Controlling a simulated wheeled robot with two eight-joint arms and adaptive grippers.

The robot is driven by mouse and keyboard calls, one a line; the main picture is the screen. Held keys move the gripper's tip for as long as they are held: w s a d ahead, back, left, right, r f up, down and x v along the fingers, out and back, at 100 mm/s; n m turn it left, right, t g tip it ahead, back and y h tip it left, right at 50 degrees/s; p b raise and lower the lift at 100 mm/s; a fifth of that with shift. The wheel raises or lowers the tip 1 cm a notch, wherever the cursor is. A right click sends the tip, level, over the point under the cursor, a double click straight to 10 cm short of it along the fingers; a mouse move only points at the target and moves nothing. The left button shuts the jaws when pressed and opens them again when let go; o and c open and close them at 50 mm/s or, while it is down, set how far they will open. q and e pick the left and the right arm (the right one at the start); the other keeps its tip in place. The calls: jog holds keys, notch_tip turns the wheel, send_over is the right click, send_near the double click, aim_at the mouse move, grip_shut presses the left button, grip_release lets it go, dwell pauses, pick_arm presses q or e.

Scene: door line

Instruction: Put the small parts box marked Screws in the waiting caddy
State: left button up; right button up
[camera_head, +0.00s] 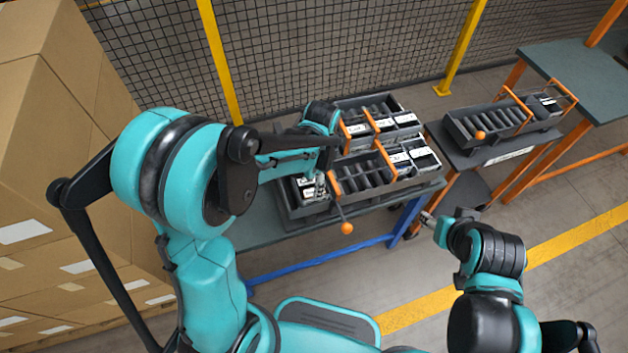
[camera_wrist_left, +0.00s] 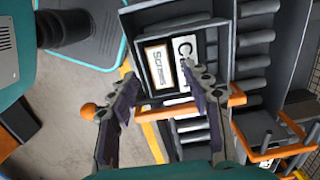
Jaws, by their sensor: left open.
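The Screws box (camera_wrist_left: 158,69), dark with a cream-framed white label, sits in the end compartment of a dark caddy (camera_wrist_left: 125,40) in the left wrist view. My left gripper (camera_wrist_left: 160,78) is open, its fingertips on either side of the box in the picture; contact cannot be told. In the head view this gripper (camera_head: 319,186) is over the left end of the front caddy, partly hiding the box. Another dark caddy (camera_head: 462,128) with an orange handle stands apart on the right-hand stand, mostly empty, with labelled boxes at its far end. My right gripper (camera_head: 428,219) is off the table; its jaws are unclear.
Caddies with white-labelled boxes (camera_head: 398,160) crowd the blue-legged table (camera_head: 262,232). An orange handle with a ball end (camera_head: 347,228) juts out by my left gripper. Cardboard boxes (camera_head: 50,140) are stacked at left, and a mesh fence (camera_head: 330,50) stands behind.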

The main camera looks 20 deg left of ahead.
pick_arm(q)
notch_tip(320, 180, up, 20)
jog(key=p, duration=0.6)
jog(key=shift+w+d+p, duration=0.25)
jog(key=shift+d+p, duration=0.05)
jog(key=shift+d, duration=0.05)
dwell(0.4)
jog(key=s+a+f+n+t+b, duration=0.5)
jog(key=s+f+n+t+b, duration=0.2)
jog(key=s+n, duration=0.3)
jog(key=shift+s+a+f+n+t+h, duration=0.2)
jog(key=shift+s+f+n+t+h, duration=0.15)
jog(key=shift+n, duration=0.35)
